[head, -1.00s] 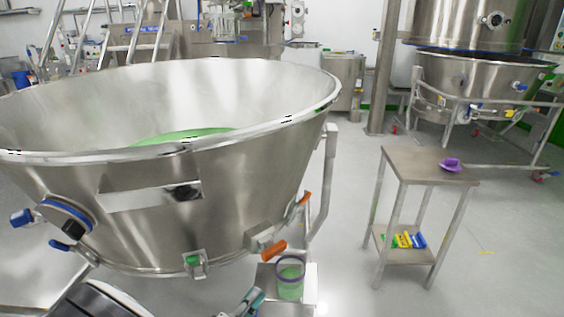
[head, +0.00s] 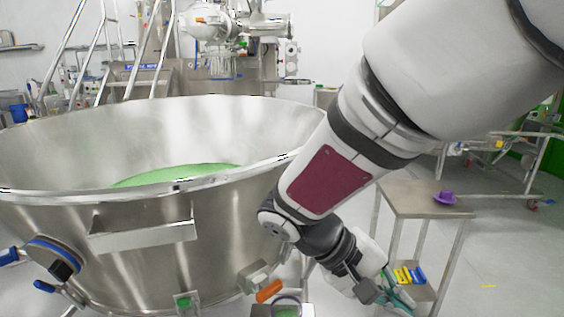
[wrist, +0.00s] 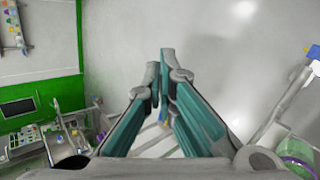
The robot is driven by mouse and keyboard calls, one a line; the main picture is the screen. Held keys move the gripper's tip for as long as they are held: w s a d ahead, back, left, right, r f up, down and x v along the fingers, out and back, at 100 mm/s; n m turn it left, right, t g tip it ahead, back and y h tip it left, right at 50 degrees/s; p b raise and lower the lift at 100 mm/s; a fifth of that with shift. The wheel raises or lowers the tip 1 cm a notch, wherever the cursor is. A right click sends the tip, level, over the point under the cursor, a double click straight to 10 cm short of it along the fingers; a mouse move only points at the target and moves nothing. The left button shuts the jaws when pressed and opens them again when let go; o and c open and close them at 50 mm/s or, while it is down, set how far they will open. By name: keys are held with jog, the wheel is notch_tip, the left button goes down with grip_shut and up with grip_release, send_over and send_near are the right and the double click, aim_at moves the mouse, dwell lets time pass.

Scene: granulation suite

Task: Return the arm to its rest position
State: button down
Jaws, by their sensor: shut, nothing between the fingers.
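My arm reaches in from the upper right of the head view, slanting down and left, then bending to the right at the wrist. My gripper (head: 398,298) hangs low, in front of the small side table. In the wrist view, its teal-lined fingers (wrist: 162,72) are close together with nothing held between them. The fingertips touch nothing that I can see.
A large steel bowl (head: 140,220) with green contents (head: 180,174) stands left of my arm. A steel side table (head: 410,205) behind my wrist bears a purple item (head: 445,198). A green container (wrist: 298,150) shows at the wrist view's lower right.

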jog(key=s+r+m+t+y, duration=0.15)
jog(key=s+y, duration=0.35)
jog(key=s, duration=0.5)
jog(key=s+r+y, duration=0.3)
jog(key=s+y, duration=0.2)
jog(key=s, duration=0.6)
notch_tip(320, 180, up, 32)
jog(key=t+p, duration=0.4)
jog(key=p, duration=2.5)
jog(key=shift+w+d+f+p, duration=0.25)
jog(key=shift+d+p, duration=0.05)
jog(key=shift+d, duration=0.15)
jog(key=c, duration=2.4)
grip_release()
